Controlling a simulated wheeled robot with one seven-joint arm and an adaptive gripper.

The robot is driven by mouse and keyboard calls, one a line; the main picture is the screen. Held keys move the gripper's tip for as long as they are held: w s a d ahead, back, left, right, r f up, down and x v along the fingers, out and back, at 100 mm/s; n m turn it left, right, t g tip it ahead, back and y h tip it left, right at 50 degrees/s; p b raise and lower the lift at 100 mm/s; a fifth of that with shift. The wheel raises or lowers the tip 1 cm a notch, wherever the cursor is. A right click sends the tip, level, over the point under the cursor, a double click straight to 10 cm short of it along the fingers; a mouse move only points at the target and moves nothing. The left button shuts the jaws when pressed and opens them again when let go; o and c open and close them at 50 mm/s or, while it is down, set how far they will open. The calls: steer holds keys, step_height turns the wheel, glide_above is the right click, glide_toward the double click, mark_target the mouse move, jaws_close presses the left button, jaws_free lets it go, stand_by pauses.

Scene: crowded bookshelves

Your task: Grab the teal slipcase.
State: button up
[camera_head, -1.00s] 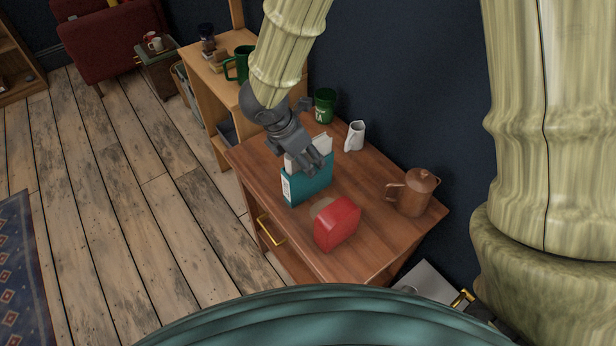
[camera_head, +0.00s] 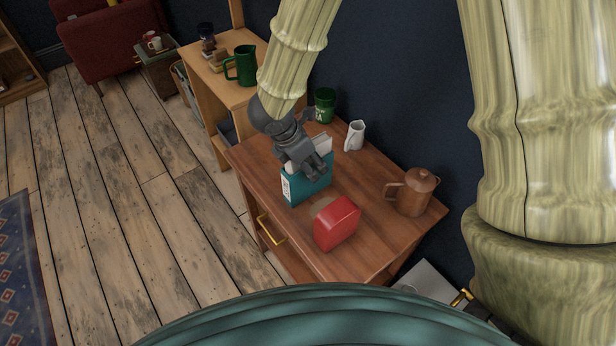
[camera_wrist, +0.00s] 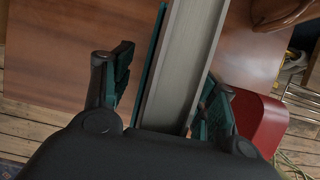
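The teal slipcase (camera_head: 307,187) stands upright on the wooden cabinet, with pale pages or boards showing at its top. In the wrist view its thin teal wall (camera_wrist: 151,72) and broad grey-white inside (camera_wrist: 185,62) run up between my fingers. My gripper (camera_head: 312,174) is at the slipcase's top, pointing down. In the wrist view my gripper (camera_wrist: 168,88) is open and straddles the slipcase. A clear gap shows on the left finger's side; the right finger is close to the slipcase, and contact cannot be told. My gripper hides part of the slipcase's top in the head view.
On the cabinet top (camera_head: 375,243), a red rounded object (camera_head: 337,224) stands in front of the slipcase. A copper pot (camera_head: 412,192) is at the right, a white pitcher (camera_head: 355,135) and green mug (camera_head: 324,105) behind. A dark wall (camera_head: 400,100) borders the back.

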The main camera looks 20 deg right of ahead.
steer(key=c, duration=1)
jaws_close()
steer(key=shift+r, duration=0.15)
